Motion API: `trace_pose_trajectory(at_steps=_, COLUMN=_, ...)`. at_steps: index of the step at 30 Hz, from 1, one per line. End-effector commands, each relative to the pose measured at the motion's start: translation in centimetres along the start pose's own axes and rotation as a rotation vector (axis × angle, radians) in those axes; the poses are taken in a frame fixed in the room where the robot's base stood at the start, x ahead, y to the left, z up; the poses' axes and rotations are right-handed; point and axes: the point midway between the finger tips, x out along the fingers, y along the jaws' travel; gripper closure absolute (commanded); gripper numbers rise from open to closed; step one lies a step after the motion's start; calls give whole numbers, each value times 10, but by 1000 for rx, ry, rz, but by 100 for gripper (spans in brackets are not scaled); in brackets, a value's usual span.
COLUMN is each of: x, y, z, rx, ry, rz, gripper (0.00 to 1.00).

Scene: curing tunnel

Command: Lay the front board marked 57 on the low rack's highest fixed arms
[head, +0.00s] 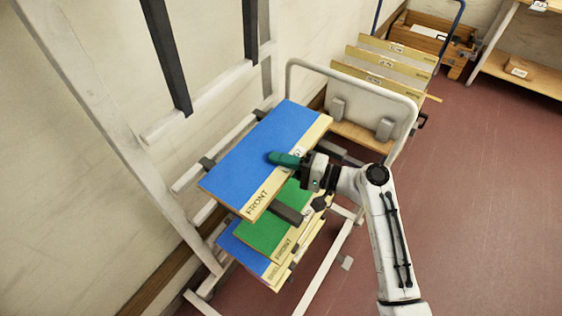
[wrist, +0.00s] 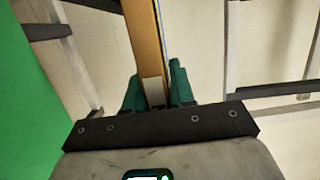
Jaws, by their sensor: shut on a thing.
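A blue-topped board (head: 262,150) with FRONT on its pale edge strip lies level at the top of the low rack (head: 210,165) in the head view; its number is too small or covered to read. My gripper (head: 285,159) is shut on its near long edge, one teal finger on top. In the wrist view, the teal fingers (wrist: 160,90) sit on both sides of the board's edge (wrist: 143,45). Dark arm ends show at the board's far side, but I cannot tell whether it touches them.
A green board (head: 270,225) and another blue board (head: 240,252) lie on lower arms beneath. A cart (head: 345,78) with several upright boards stands behind, its hoop handle close to my arm. A wooden bench and shelf stand at the back right. The red floor at right is clear.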

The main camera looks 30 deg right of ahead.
Motion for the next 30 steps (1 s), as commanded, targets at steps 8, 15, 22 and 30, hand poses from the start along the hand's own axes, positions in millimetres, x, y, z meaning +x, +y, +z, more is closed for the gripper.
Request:
trace_pose_trajectory(at_steps=8, x=0, y=2, z=0, rx=-2, ry=0, rz=-2, gripper=100)
trace_pose_trajectory(at_steps=15, x=0, y=6, z=0, rx=-2, ry=0, rz=-2, gripper=100)
trace_pose_trajectory(at_steps=22, x=0, y=10, z=0, rx=-2, ry=0, rz=-2, gripper=100)
trace_pose_trajectory(at_steps=30, x=0, y=10, z=0, rx=-1, ry=0, rz=-1, gripper=50)
